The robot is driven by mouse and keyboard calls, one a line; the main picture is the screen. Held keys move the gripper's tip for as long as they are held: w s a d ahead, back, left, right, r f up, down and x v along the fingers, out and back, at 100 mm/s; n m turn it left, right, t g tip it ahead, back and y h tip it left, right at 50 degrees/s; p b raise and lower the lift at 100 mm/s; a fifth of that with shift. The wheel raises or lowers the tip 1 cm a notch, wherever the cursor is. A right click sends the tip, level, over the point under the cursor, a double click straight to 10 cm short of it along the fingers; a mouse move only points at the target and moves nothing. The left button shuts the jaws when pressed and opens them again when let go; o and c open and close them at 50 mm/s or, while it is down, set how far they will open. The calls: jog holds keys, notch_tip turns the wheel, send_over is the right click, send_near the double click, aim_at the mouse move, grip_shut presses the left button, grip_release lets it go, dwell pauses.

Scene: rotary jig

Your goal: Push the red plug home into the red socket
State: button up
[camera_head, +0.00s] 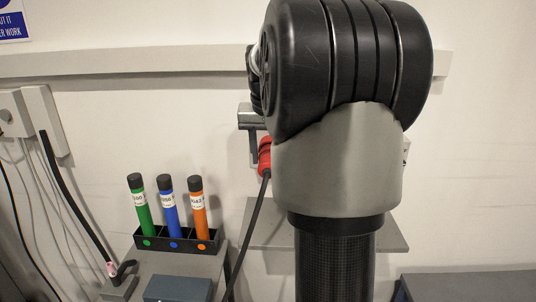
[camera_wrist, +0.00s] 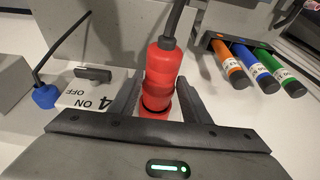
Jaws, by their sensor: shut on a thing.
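The red plug (camera_wrist: 163,67) has a dark cable leaving its end, and it stands between the fingers of my gripper (camera_wrist: 158,86) in the wrist view. My gripper is shut on it. A lower red part, which looks like the red socket (camera_wrist: 155,111), lies directly in line with the plug. A dark band shows where the two meet, and I cannot tell how deep the plug sits. In the head view a red piece (camera_head: 265,154), with the cable hanging from it, shows beside my arm.
A grey panel marked ON and OFF (camera_wrist: 88,98) carries a dark switch handle (camera_wrist: 93,74). A blue plug (camera_wrist: 44,96) with a cable is beside it. A black rack (camera_head: 180,240) holds green, blue and orange tubes. A grey-blue box (camera_head: 180,288) stands in front.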

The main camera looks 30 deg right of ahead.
aim_at(269, 148)
jog(key=shift+w+d+r, duration=0.1)
jog(key=shift+w+d, duration=0.45)
jog(key=shift+w, duration=0.15)
jog(key=shift+w+d, duration=0.5)
jog(key=shift+w, duration=0.2)
jog(key=o, duration=1.3)
jog(key=shift+w, duration=0.1)
jog(key=v, duration=1.7)
jog(key=shift+a+r, duration=0.1)
